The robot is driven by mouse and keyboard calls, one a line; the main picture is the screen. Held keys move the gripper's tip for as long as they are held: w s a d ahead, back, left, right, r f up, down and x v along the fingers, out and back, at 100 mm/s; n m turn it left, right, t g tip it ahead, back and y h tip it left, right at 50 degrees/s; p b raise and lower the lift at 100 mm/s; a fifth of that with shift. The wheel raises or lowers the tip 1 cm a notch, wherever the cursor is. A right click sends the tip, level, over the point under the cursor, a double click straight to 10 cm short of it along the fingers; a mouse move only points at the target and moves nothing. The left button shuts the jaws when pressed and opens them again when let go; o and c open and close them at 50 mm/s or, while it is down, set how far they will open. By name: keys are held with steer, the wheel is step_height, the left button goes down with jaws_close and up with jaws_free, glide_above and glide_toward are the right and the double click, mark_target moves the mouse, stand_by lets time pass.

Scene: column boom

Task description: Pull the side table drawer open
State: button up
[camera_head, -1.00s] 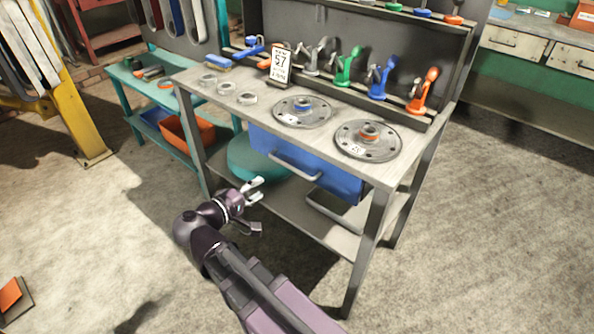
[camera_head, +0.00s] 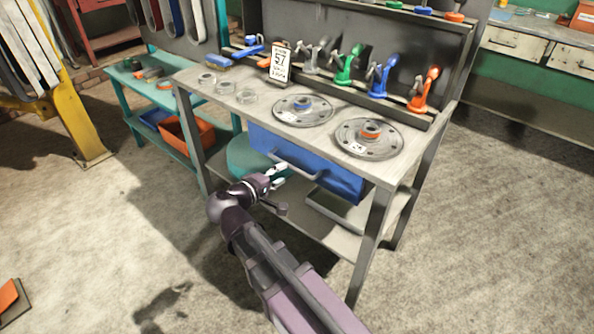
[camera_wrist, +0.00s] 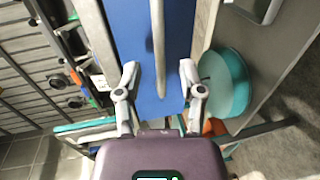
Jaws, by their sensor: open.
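The side table (camera_head: 225,118) is grey, with a blue drawer (camera_head: 340,180) under its top. The drawer looks shut. Its grey bar handle (camera_head: 300,172) runs along the front. My gripper (camera_head: 279,176) is at the handle's left end, with its fingers open. In the wrist view, the blue drawer front (camera_wrist: 129,35) fills the middle. The handle (camera_wrist: 158,45) runs down the picture, and its lower end lies between the two open fingertips (camera_wrist: 158,76) of my gripper. I cannot tell whether either finger touches it.
Flanged discs (camera_head: 302,110), rings and coloured clamps stand on the tabletop. A teal round object (camera_head: 248,155) sits beneath, close to my gripper, and shows in the wrist view (camera_wrist: 226,82). A teal shelf (camera_head: 128,75) stands left. The floor in front is clear.

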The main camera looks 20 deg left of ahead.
mark_target(291, 168)
steer(key=shift+b+x, duration=0.4)
steer(key=shift+x, duration=2.15)
steer(key=shift+c, duration=0.2)
jaws_close()
